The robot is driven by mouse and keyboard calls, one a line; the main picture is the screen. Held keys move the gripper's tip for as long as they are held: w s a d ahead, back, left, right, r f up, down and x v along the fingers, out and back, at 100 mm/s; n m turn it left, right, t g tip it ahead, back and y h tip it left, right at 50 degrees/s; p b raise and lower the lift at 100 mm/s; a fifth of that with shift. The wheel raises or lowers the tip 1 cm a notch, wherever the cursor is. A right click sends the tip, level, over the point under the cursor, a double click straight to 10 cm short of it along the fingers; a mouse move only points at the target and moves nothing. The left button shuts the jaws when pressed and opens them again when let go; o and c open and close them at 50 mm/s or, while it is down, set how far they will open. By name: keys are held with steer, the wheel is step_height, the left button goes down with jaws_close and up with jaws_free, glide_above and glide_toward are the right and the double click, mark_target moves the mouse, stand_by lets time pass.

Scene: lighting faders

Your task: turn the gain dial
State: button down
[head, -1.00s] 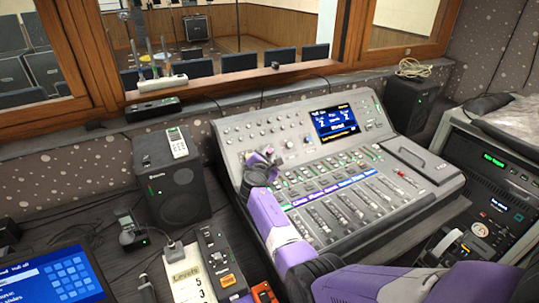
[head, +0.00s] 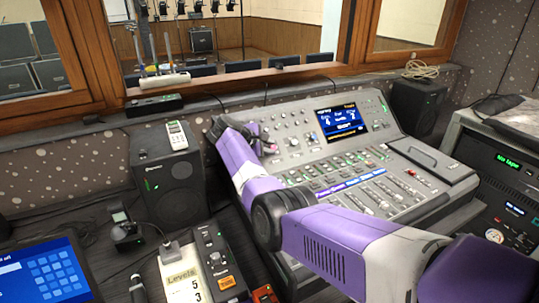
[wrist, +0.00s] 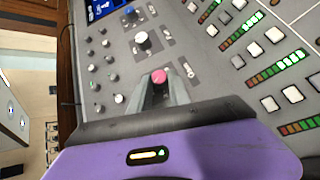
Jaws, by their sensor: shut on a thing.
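The mixing console (head: 440,170) has a sloped grey panel with a lit screen (head: 340,120), rows of small knobs and faders. In the wrist view a pink-capped dial (wrist: 159,76) stands on the panel. My gripper (wrist: 160,88) is shut on this dial, with one grey finger on each side of it. Its label is too small to read. In the head view my gripper (head: 268,143) is at the console's upper left, and it and my purple arm hide the dial and much of the left panel.
A white-capped knob (wrist: 142,38) and a blue knob (wrist: 130,12) stand close by. A black speaker (head: 166,180) is left of the console. Lit meter columns (wrist: 277,68) and pale buttons lie to the right in the wrist view.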

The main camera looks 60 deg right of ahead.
steer(key=shift+d+m+y+b, duration=0.1)
steer(key=shift+m+y+b, duration=0.3)
steer(key=c, duration=1.2)
jaws_free()
steer(key=shift+c, duration=0.2)
steer(key=v, duration=0.7)
steer(key=shift+a+r, duration=0.2)
steer(key=shift+a, duration=0.15)
steer(key=shift+w, duration=0.15)
